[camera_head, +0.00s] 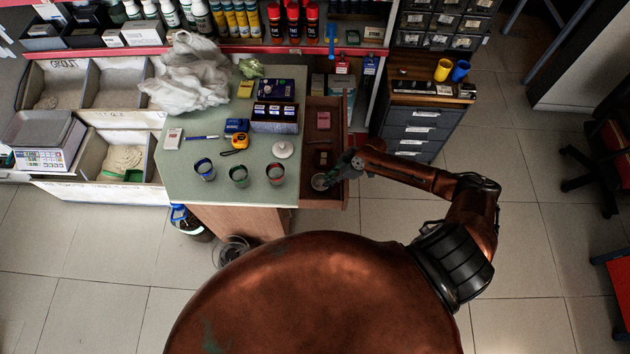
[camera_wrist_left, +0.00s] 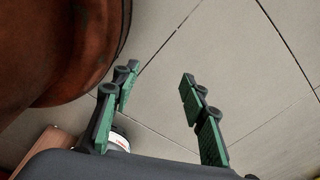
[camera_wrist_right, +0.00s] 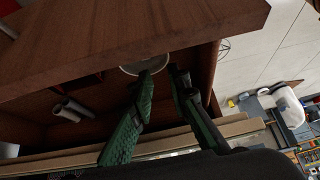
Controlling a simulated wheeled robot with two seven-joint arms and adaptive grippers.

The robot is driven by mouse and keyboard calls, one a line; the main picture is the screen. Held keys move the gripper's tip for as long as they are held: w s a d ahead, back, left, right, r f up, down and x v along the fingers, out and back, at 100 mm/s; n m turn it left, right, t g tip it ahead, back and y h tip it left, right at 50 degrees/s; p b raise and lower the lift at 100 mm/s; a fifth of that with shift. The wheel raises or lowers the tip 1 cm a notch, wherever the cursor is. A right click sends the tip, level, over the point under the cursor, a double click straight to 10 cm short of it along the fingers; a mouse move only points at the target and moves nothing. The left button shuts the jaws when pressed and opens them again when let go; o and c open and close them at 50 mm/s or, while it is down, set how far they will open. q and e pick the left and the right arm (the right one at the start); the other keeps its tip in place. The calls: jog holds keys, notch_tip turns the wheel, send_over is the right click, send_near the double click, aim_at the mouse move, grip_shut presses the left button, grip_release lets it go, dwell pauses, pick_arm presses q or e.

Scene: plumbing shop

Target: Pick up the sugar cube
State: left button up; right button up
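I cannot make out a sugar cube in any view. A small round pale dish (camera_head: 319,182) lies in the front of the open wooden drawer (camera_head: 337,120). In the right wrist view the dish (camera_wrist_right: 140,66) shows partly, beyond the fingertips and below the wooden board. My right gripper (camera_head: 338,172) is at the drawer, close to the dish. Its green fingers (camera_wrist_right: 160,76) converge with a narrow gap at the tips; whether something small is between them is unclear. My left gripper (camera_wrist_left: 158,76) is open and empty above the floor, outside the head view.
The green-grey worktop (camera_head: 215,165) left of the drawer carries several cups, a white lid (camera_head: 283,149), a tape measure (camera_head: 240,141) and a plastic bag (camera_head: 190,72). A drawer cabinet (camera_head: 415,125) stands right of the drawer.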

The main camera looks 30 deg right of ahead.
aim_at(318, 184)
jog(key=shift+w+d+f, duration=0.2)
jog(key=shift+w+f, duration=0.3)
jog(key=shift+w, duration=0.15)
jog(key=shift+w+d+f, duration=0.2)
jog(key=shift+w+f, duration=0.25)
jog(key=shift+w, duration=0.15)
jog(key=shift+a+f+b, duration=0.3)
jog(key=shift+f, duration=0.3)
pick_arm(q)
jog(key=shift+s+f, duration=0.25)
jog(key=shift+f, duration=0.25)
jog(key=shift+s+f, duration=0.2)
jog(key=shift+f, duration=0.25)
pick_arm(e)
jog(key=shift+x, duration=2.3)
jog(key=shift+d+f, duration=0.1)
jog(key=shift+d, duration=0.05)
jog(key=shift+c, duration=0.4)
jog(key=shift+c, duration=1.2)
